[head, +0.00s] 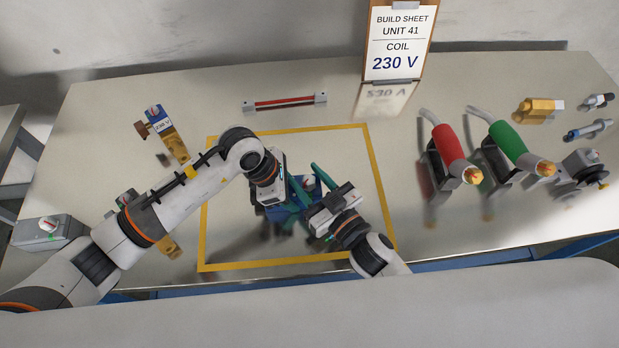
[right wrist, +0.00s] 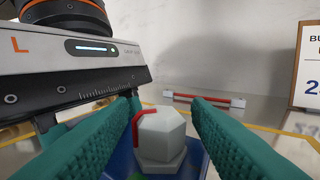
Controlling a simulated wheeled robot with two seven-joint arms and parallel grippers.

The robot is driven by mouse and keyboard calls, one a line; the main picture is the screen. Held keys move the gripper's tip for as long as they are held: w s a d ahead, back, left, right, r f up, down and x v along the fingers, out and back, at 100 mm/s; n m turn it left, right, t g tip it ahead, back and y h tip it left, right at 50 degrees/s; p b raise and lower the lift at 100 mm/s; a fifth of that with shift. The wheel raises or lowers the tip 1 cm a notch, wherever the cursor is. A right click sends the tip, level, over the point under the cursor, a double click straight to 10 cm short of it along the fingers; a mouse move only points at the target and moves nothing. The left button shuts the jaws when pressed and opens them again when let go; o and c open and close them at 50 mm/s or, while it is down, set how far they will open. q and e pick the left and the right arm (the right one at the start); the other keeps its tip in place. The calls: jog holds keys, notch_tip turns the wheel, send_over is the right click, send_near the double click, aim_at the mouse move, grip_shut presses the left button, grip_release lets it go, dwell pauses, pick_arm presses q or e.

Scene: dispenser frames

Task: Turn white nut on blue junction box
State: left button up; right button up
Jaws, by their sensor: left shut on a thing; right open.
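The blue junction box (head: 283,214) stands in the yellow-outlined area in the middle of the table, partly hidden by my two hands. The white nut (right wrist: 162,135) is a hexagonal piece with a red mark, on top of the blue box in the right wrist view. My right gripper (right wrist: 165,103) is open, with one teal finger on each side of the nut and gaps between. My left gripper (head: 279,201), marked L, is shut on the blue junction box from the left; its fingertips are mostly hidden.
A build sheet (head: 400,45) reading coil 230 V stands at the back. A red-handled tool (head: 448,143) and a green-handled tool (head: 510,143) stand in holders at right. A red bar (head: 285,102) lies behind the yellow outline (head: 384,190). A grey box (head: 45,232) is at left.

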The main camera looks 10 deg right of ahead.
jog(key=c, duration=0.9)
jog(key=shift+y, duration=0.3)
jog(key=shift+c, duration=0.2)
jog(key=shift+n+g, duration=0.3)
jog(key=n+g+y, duration=0.4)
jog(key=y, duration=0.1)
jog(key=shift+r+n+g+y, duration=0.1)
jog(key=shift+n+g+y, duration=0.55)
jog(key=shift+n+g, duration=0.6)
jog(key=shift+n+g+y, duration=0.65)
jog(key=shift+n+g, duration=0.1)
jog(key=shift+g, duration=1.2)
